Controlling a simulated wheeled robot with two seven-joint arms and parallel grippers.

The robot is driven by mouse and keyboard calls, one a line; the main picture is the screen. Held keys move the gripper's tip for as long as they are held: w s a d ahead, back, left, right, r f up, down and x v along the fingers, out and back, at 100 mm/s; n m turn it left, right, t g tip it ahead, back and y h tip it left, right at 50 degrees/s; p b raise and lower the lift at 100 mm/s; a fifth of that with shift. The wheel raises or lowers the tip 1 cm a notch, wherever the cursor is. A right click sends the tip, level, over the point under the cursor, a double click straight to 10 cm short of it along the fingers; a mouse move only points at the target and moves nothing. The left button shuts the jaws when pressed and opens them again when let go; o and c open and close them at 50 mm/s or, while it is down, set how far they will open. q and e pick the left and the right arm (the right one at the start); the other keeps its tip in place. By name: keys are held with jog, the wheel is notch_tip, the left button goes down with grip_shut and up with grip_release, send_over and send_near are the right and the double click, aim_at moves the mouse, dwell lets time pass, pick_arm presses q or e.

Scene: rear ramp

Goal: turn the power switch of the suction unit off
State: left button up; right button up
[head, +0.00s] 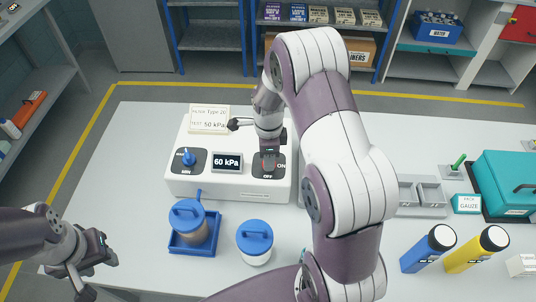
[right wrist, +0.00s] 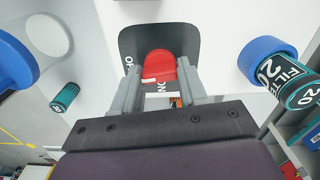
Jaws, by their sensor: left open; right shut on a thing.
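The suction unit (head: 230,187) is a white box on the table, with a display reading 60 kPa. Its power switch is a red knob (right wrist: 159,66) on a dark plate (right wrist: 126,45) marked ON and OFF. In the head view the plate (head: 257,171) is at the unit's right side, with ON at the right and OFF at the bottom. My right gripper (right wrist: 162,88) is shut on the red knob, a finger on each side. It also shows from above in the head view (head: 268,158). The knob's pointing direction is mostly hidden. My left gripper (head: 92,262) is open and empty at lower left.
A blue knob (head: 189,158) sits on the unit's left plate. Two blue-lidded jars (head: 255,238) stand in front of the unit. Blue and yellow bottles (head: 477,248), a grey tray (head: 422,194) and a teal case (head: 508,180) are at the right. The table's left part is clear.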

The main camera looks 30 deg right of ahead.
jog(key=shift+m, duration=0.9)
jog(key=o, duration=0.8)
jog(key=shift+c, duration=0.2)
jog(key=o, duration=0.3)
jog(key=shift+d, duration=0.15)
